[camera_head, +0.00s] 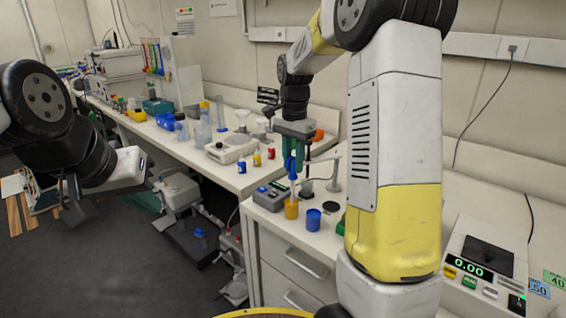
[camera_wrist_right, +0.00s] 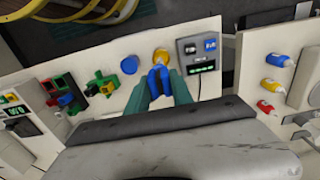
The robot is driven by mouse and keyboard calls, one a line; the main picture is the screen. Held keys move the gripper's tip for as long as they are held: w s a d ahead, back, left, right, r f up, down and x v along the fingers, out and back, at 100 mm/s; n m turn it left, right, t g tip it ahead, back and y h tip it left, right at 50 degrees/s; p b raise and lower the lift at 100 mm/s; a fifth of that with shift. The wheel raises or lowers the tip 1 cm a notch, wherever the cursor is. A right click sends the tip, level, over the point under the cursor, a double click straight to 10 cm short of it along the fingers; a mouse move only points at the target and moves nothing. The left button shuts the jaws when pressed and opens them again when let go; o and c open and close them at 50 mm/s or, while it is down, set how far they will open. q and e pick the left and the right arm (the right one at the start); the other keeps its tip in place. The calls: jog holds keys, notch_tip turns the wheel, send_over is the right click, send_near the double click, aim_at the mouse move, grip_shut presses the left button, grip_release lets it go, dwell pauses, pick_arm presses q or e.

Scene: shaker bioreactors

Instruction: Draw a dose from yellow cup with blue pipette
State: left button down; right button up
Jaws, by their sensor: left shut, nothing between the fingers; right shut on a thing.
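The yellow cup (camera_head: 291,210) stands upright near the front edge of the bench; its rim also shows in the right wrist view (camera_wrist_right: 160,53). My right gripper (camera_head: 298,157) is shut on the blue pipette (camera_head: 292,172), which hangs upright over the cup. In the wrist view the pipette (camera_wrist_right: 158,80) sits between my two green fingers, in line with the cup. Its lower end meets the cup's mouth; I cannot tell how deep the tip is. My left gripper (camera_head: 76,204) is shut and empty, over the floor at the far left.
A blue cup (camera_head: 313,219) stands right beside the yellow cup. A grey device with a display (camera_head: 271,195) is on its left. A white stand (camera_head: 334,178) is behind. A scale (camera_head: 484,262) sits at the right. Small bottles (camera_head: 257,159) stand on the further bench.

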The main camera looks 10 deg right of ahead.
jog(key=shift+r, duration=2.7)
jog(key=shift+s, duration=0.1)
